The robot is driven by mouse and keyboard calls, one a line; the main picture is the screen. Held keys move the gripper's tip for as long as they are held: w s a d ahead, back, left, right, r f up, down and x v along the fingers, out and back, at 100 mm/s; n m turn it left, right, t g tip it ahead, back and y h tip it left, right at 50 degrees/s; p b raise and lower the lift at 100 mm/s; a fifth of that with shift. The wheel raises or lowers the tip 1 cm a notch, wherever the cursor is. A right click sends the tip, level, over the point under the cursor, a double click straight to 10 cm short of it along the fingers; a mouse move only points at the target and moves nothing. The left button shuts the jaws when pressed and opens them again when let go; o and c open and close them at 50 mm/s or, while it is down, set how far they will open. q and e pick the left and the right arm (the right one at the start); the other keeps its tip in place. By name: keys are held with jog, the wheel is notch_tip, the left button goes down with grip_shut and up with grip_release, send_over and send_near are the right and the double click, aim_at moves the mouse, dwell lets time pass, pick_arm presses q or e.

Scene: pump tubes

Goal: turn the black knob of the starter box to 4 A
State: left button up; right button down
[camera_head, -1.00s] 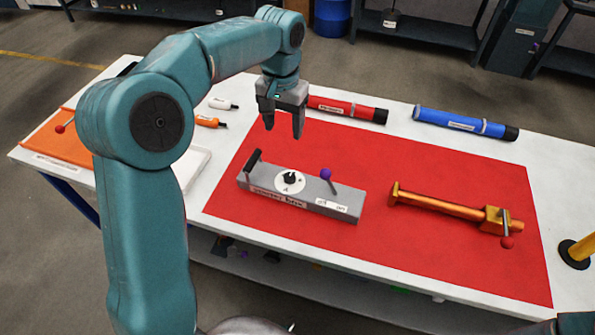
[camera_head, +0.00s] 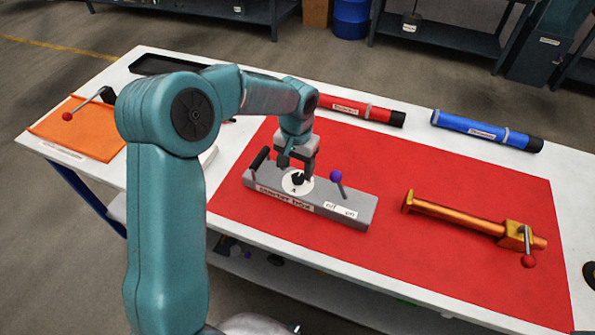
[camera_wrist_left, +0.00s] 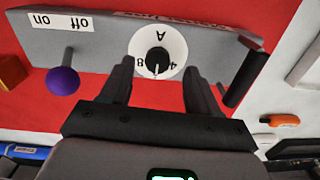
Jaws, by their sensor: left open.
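The grey starter box (camera_head: 270,190) lies on the red mat, with a white dial (camera_head: 288,187) and black knob (camera_head: 298,179) on top. In the left wrist view the knob (camera_wrist_left: 157,58) sits at the dial's centre. Its light mark appears to point between the 4 and the 8, but is small. My left gripper (camera_head: 297,166) points down just above the knob. In the left wrist view its open fingers (camera_wrist_left: 159,66) stand on either side of the dial; whether they touch the knob cannot be told. My right gripper is not in view.
The box also carries a purple-ball lever (camera_head: 336,176) beside an on/off label and a black handle (camera_head: 259,159). An orange-bronze tube (camera_head: 455,212) lies to the right. Red (camera_head: 355,108) and blue (camera_head: 480,129) tubes lie behind the mat.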

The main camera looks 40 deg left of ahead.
aim_at(298, 176)
pick_arm(q)
jog(key=f, duration=0.3)
jog(key=shift+w+d, duration=0.15)
jog(key=shift+w, duration=0.15)
jog(key=shift+f, duration=0.1)
jog(key=shift+s, duration=0.2)
jog(key=shift+w, duration=0.15)
jog(key=c, duration=1)
jog(key=shift+c, duration=0.2)
